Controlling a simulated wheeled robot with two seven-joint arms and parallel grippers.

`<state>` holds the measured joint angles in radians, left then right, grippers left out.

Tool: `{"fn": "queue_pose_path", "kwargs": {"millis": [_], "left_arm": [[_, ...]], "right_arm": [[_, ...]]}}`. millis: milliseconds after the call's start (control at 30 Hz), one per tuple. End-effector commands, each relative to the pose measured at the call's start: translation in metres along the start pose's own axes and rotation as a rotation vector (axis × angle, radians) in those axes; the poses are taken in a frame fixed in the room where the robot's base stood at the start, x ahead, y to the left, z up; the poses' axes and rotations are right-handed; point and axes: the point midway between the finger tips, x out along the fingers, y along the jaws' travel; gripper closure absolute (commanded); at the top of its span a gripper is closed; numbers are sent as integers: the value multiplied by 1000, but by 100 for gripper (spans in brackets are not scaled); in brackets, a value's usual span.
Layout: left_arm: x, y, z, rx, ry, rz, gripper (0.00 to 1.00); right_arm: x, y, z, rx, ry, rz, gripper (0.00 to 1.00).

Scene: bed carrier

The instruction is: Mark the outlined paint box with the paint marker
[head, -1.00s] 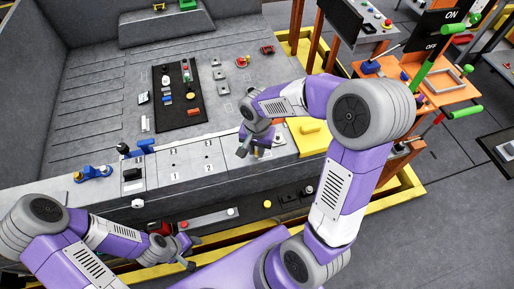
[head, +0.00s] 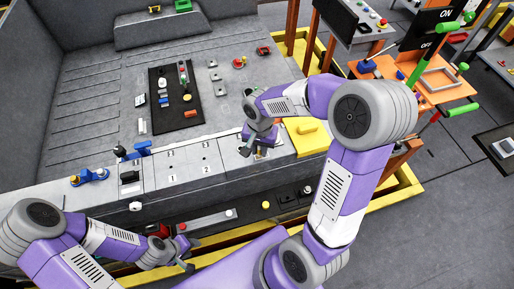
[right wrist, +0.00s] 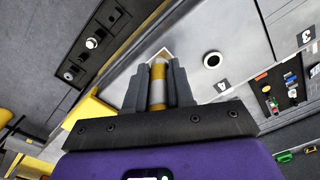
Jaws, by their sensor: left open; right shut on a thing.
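My right gripper (right wrist: 158,88) is shut on the paint marker (right wrist: 158,84), a grey and yellow cylinder between its fingers. In the head view my right gripper (head: 256,150) is low over the front of the grey panel, left of the yellow box. A pale yellow outline (right wrist: 163,53) shows on the panel just beyond the marker's end; the marker and fingers hide most of it. I cannot tell whether the tip touches the panel. My left gripper (head: 188,258) is open and empty, low in front of the carrier.
A yellow box (head: 306,136) stands right of my right gripper. Numbered panel sections (head: 187,160) and a dark board with several coloured controls (head: 174,97) lie left of it. A blue fixture (head: 89,175) sits on the left front edge. An orange table (head: 438,84) stands at right.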

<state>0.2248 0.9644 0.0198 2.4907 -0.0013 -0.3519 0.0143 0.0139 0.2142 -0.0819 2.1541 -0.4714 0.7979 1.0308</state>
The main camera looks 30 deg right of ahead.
Motion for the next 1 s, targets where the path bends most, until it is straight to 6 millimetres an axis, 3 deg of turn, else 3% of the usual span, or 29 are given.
{"fn": "queue_pose_path", "kwargs": {"millis": [1000], "left_arm": [[-1, 0, 0, 0, 0, 0, 57]], "right_arm": [[0, 14, -10, 1, 0, 0, 100]]}}
